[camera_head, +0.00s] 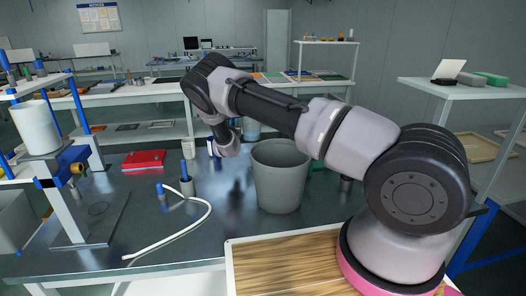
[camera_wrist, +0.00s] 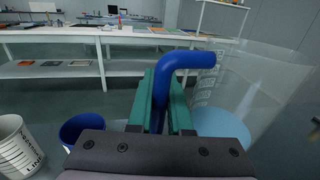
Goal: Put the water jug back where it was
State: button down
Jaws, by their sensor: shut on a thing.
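The water jug (camera_wrist: 250,85) is clear with a blue handle (camera_wrist: 185,60) and pale blue water low inside. It fills the right side of the wrist view. My gripper (camera_wrist: 163,100) has its green fingers closed around the upright part of the handle. In the head view, a bluish part of the jug (camera_head: 252,129) shows behind the grey bucket. My arm and the bucket hide the rest of it, and my fingers are hardly visible there. I cannot tell whether the jug's base touches the table.
The grey bucket (camera_head: 280,176) stands on the dark table (camera_head: 115,185) in front of the jug. A white marked cup (camera_wrist: 15,148) and a blue cup (camera_wrist: 80,128) are to the left. A white hose (camera_head: 185,231), red binder (camera_head: 144,159) and fixture stand (camera_head: 66,190) lie further left.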

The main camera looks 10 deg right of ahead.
jog(key=shift+w+d+f, duration=0.1)
jog(key=shift+f, duration=4.65)
jog(key=shift+f, duration=0.15)
jog(key=c, duration=0.8)
grip_release()
jog(key=shift+c, duration=0.2)
